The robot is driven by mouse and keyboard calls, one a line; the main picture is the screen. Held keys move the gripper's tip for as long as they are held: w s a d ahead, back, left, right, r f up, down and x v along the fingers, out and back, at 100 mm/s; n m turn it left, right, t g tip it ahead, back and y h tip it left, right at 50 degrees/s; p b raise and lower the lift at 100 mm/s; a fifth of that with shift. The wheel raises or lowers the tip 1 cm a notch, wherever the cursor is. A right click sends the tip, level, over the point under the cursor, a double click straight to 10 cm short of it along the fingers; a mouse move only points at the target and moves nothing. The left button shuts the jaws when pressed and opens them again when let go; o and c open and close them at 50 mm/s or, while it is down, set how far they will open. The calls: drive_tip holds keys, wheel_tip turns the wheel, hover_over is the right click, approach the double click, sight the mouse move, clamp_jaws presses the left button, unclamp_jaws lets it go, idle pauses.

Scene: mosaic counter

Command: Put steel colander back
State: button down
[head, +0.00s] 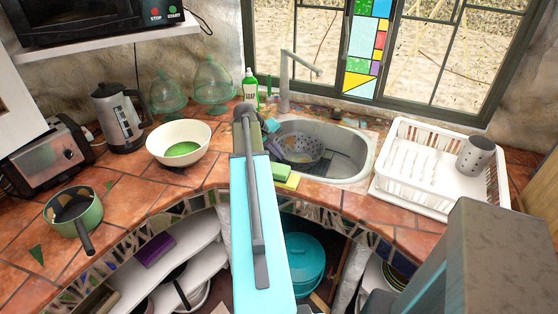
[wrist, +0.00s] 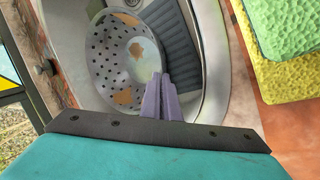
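The steel colander (head: 303,146) is a grey bowl with many holes. It sits in the sink (head: 345,160), towards its left side. In the wrist view the colander (wrist: 122,62) shows its holed wall and orange-brown patches inside. My gripper (head: 277,148) reaches over the sink's left edge, partly hidden by my arm in the head view. In the wrist view its two purple-grey fingers (wrist: 161,80) are close together at the colander's near rim and look shut on it. The fingers hide the contact itself.
Green and yellow sponges (head: 287,180) lie at the sink's front edge. The faucet (head: 287,85) and a green soap bottle (head: 250,90) stand behind. A white dish rack (head: 395,185) with a grey holed cup is on the right. A white bowl (head: 165,134) is on the left.

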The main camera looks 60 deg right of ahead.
drive_tip(key=shift+f+p, duration=0.45)
drive_tip(key=shift+f, duration=1.55)
drive_tip(key=c, duration=2.3)
unclamp_jaws()
drive_tip(key=shift+r, duration=0.2)
drive_tip(key=shift+b+v, duration=1.1)
drive_tip(key=shift+v, duration=4.9)
drive_tip(key=shift+a+f, duration=0.1)
